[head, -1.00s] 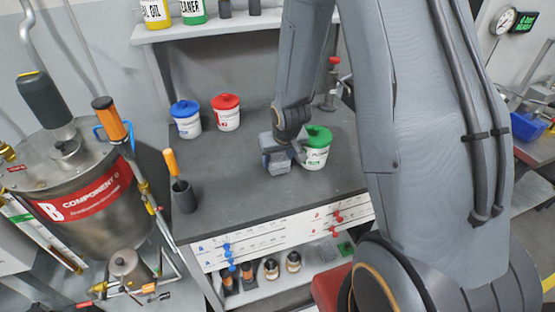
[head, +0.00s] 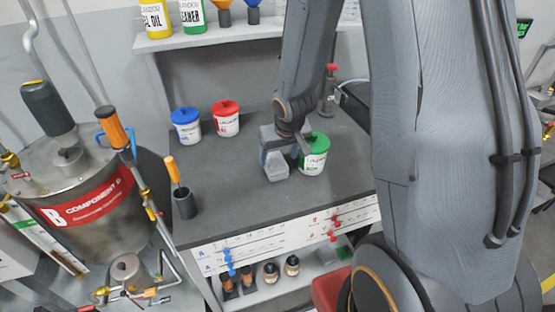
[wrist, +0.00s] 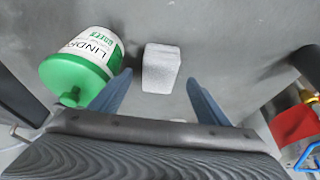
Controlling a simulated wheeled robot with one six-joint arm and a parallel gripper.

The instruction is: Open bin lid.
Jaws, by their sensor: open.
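My gripper (head: 282,158) is low over the grey bench, just left of a white tub with a green lid (head: 318,140). The wrist view shows its two blue-grey fingers (wrist: 160,78) spread apart with nothing held. A light grey block (wrist: 161,68) lies ahead between the fingertips. The green-lidded tub (wrist: 85,68) lies left of the left finger in that view. A blue-lidded tub (head: 186,127) and a red-lidded tub (head: 226,120) stand further back, lids on. In the head view the block and fingers overlap. I cannot tell which container is the bin.
An orange-handled tool stands in a dark holder (head: 184,203) at the bench's front left. A large steel drum (head: 80,200) is at the left. A shelf with bottles (head: 192,15) is above the bench's back. The bench middle (head: 225,175) is clear.

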